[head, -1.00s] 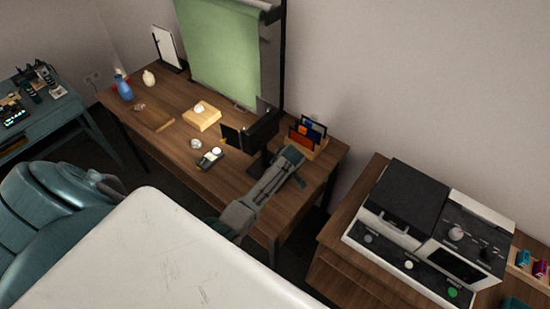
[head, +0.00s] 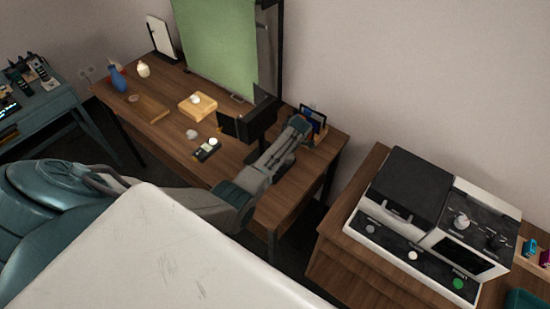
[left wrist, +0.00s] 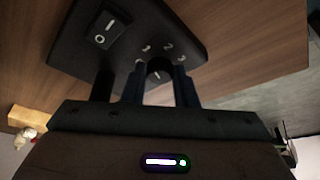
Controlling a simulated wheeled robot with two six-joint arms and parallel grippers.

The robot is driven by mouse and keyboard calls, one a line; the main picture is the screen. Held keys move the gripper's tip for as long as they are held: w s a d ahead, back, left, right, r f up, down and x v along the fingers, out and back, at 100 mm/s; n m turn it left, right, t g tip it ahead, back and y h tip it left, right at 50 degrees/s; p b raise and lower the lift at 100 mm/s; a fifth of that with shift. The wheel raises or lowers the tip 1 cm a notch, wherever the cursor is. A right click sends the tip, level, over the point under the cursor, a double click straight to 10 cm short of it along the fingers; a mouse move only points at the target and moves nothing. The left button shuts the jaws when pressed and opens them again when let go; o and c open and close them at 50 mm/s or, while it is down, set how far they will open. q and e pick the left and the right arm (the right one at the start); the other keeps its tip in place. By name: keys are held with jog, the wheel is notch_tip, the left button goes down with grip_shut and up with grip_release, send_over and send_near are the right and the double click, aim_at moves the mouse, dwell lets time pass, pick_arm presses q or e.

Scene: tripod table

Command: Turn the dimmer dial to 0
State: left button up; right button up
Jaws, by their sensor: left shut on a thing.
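The dimmer dial (left wrist: 159,70) is a small dark round knob with a light mark on it, in the left wrist view. It sits on a black panel (left wrist: 125,25), with several pale numerals curving around its far side. My left gripper (left wrist: 160,88) has its two fingers on either side of the knob and is shut on it. The mark's exact setting is hard to read. A rocker switch (left wrist: 105,28) marked with a line and a circle is on the same panel. In the head view my left arm (head: 265,170) reaches over the desk's right end; the dial cannot be made out there. My right gripper is not in view.
The wooden desk (head: 175,140) holds a dark box (head: 240,125), a small device (head: 207,150), a wooden block (head: 190,108) and a blue vase (head: 117,78). A card holder (head: 314,121) is beside my left forearm. A machine (head: 400,220) stands on a cabinet at right.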

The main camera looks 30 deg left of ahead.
pick_arm(q)
jog(key=n, duration=0.2)
jog(key=n+g+h, duration=0.1)
jog(key=n, duration=0.1)
jog(key=shift+w+a+n+b, duration=0.2)
jog(key=shift+n+b, duration=0.1)
jog(key=shift+b, duration=0.1)
jog(key=shift+a+n+g+h, duration=0.15)
jog(key=shift+n+h, duration=0.3)
jog(key=shift+n, duration=0.5)
jog(key=shift+n+g+h, duration=0.25)
jog(key=shift+n+h, duration=0.2)
jog(key=shift+n, duration=0.5)
jog(key=o, duration=1)
jog(key=b+v, duration=0.2)
jog(key=v, duration=0.8)
jog(key=shift+r, duration=0.35)
